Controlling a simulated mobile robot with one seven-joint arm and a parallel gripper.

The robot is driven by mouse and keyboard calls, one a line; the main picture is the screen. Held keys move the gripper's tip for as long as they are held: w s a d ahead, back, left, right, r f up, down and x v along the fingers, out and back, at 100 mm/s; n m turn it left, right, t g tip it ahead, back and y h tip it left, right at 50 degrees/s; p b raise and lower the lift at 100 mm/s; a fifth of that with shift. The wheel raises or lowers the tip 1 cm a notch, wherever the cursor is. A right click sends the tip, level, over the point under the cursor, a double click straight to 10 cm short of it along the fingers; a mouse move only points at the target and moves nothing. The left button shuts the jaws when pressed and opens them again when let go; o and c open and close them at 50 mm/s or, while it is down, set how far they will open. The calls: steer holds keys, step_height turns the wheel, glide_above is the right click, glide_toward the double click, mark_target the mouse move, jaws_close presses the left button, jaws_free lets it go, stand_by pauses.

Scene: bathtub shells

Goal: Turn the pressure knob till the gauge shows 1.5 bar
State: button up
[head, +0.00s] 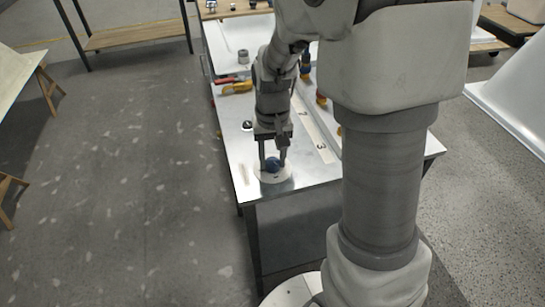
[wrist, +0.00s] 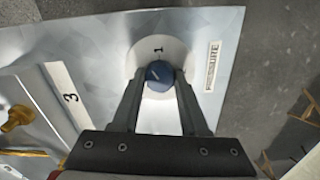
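A round blue knob (wrist: 159,73) with a pale mark on top sits on a white disc (wrist: 148,49) marked 1, at the near end of the metal table. It also shows in the head view (head: 272,164). My gripper (wrist: 159,77) points down at the knob, one finger on each side. Both fingertips appear to touch its sides. A small dark round item with a light rim (head: 248,125) stands behind the disc; it may be the gauge, but it is too small to read.
A label plate (wrist: 212,66) lies beside the disc. A strip marked 2 and 3 (head: 313,130) runs along the table, with yellow and blue fittings (head: 321,99) beyond it. A yellow tool (head: 237,88) lies farther back. The floor at left is clear.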

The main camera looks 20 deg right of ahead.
mark_target(272, 161)
steer(key=o, duration=0.4)
steer(key=shift+o, duration=0.2)
step_height(272, 161, up, 18)
steer(key=p, duration=0.3)
steer(key=shift+f+p, duration=0.25)
steer(key=shift+p, duration=0.15)
steer(key=s+r+n+t+p, duration=0.1)
steer(key=s+r+t+p, duration=0.1)
steer(key=s+r, duration=0.2)
steer(key=s+r+t+p, duration=0.3)
steer(key=s+r, duration=0.2)
steer(key=s, duration=0.6)
steer(key=shift+s+r+n+t+p, duration=0.15)
steer(key=shift+r+n+t+p, duration=0.15)
steer(key=shift+n+p, duration=0.1)
stand_by(1.3)
